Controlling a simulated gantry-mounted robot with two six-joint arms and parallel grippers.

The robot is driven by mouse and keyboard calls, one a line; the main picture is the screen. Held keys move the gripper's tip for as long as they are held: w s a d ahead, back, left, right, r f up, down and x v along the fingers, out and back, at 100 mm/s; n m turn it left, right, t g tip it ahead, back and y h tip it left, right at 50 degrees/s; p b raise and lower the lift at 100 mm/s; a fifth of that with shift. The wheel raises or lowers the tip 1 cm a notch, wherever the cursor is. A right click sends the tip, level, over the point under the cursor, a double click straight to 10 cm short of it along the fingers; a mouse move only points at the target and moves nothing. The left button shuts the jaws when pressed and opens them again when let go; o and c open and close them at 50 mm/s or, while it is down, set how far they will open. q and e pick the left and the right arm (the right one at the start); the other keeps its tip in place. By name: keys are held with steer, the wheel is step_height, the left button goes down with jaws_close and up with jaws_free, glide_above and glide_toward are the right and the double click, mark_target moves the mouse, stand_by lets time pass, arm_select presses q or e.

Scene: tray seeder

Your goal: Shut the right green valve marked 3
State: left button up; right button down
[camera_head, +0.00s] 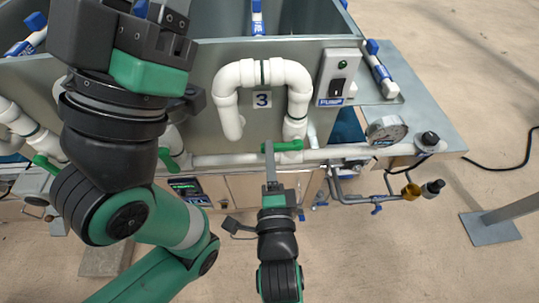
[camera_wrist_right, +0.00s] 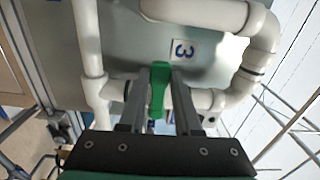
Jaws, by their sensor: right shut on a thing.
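The green valve handle (camera_head: 289,146) sits on the short white pipe leg below the label 3 (camera_head: 262,100). It lies level, crosswise to that leg and along the white manifold pipe (camera_head: 225,159). In the right wrist view the handle (camera_wrist_right: 158,88) stands between my two fingers, with the label 3 (camera_wrist_right: 183,50) just above. My right gripper (camera_head: 269,150) reaches up from below and is shut on the handle near its left end. My left gripper (camera_head: 150,25) is at the upper left, and its fingertips cannot be made out.
A pump switch box (camera_head: 338,76) and a round gauge (camera_head: 386,130) stand to the right. Another green handle (camera_head: 168,158) sits to the left, partly hidden by my left arm. Thin pipes with a brass fitting (camera_head: 411,192) hang at the lower right.

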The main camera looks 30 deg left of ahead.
steer(key=shift+r+m, duration=0.25)
steer(key=shift+m, duration=0.05)
steer(key=c, duration=0.6)
jaws_free()
steer(key=shift+s+f, duration=0.1)
steer(key=p+v, duration=0.2)
steer(key=v, duration=0.9)
steer(key=shift+s+d+p, duration=0.2)
steer(key=shift+p, duration=0.1)
